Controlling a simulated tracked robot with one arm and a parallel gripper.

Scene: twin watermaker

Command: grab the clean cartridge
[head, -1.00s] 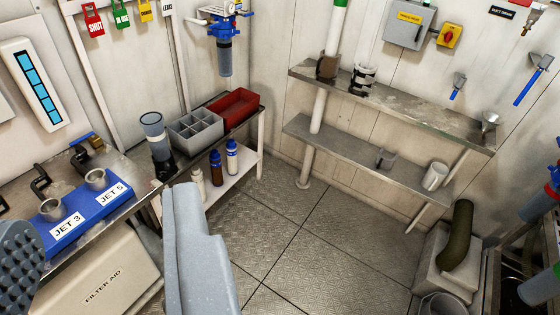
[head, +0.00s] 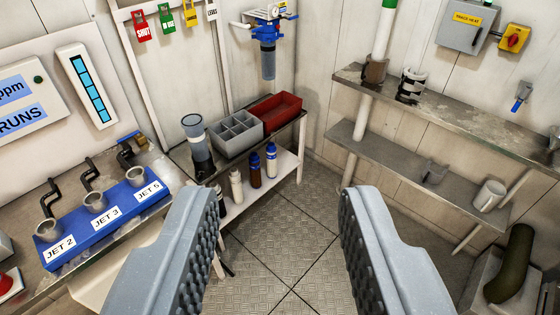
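My gripper (head: 280,205) is open and empty. Its two grey ridged fingers stand wide apart low in the picture, over the metal floor. On the upper wall shelf (head: 460,115) at the right, a white cylinder with dark bands (head: 411,85) stands beside a brown cylinder (head: 375,70). The white one looks like the clean cartridge, but it is too small to be sure. Both are well beyond my fingers, up and to the right. A blue-headed filter housing (head: 268,60) with a dark clear bowl hangs on the back wall.
A side bench holds a grey divided box (head: 236,135), a red tray (head: 277,112) and a clear cylinder (head: 196,140). Bottles (head: 254,170) stand below. A blue jet rack (head: 100,222) is at left. Mugs (head: 489,195) sit on the lower shelf. The middle floor is clear.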

